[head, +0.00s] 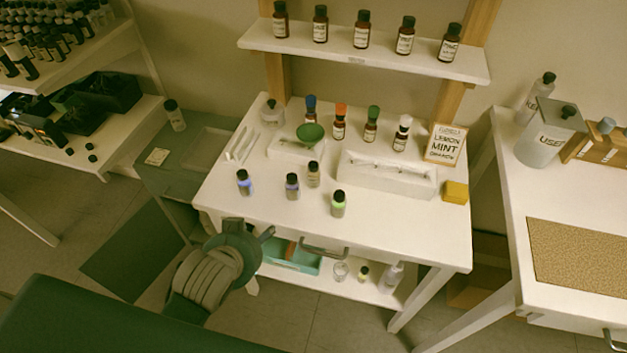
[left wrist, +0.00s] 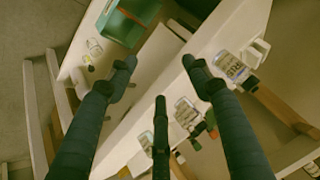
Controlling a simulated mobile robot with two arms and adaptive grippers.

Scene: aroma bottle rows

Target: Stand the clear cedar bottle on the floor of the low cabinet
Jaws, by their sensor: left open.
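Several small clear bottles with black caps stand upright on the white table (head: 420,215): one with blue liquid (head: 243,183), one purplish (head: 292,187), one pale (head: 314,175) and one green (head: 338,205). Their labels are too small to read, so I cannot tell which is cedar. A grey low unit (head: 160,180), perhaps the low cabinet, stands left of the table; its inside is not clearly visible. My left gripper (head: 252,232) is open and empty at the table's front left edge. In the left wrist view its fingers (left wrist: 160,66) are spread, with a labelled bottle (left wrist: 232,66) to their right.
A clear bottle (head: 176,118) and a small card (head: 156,157) are on the grey unit. A teal box (head: 300,262) and small glassware are on the shelf beneath.

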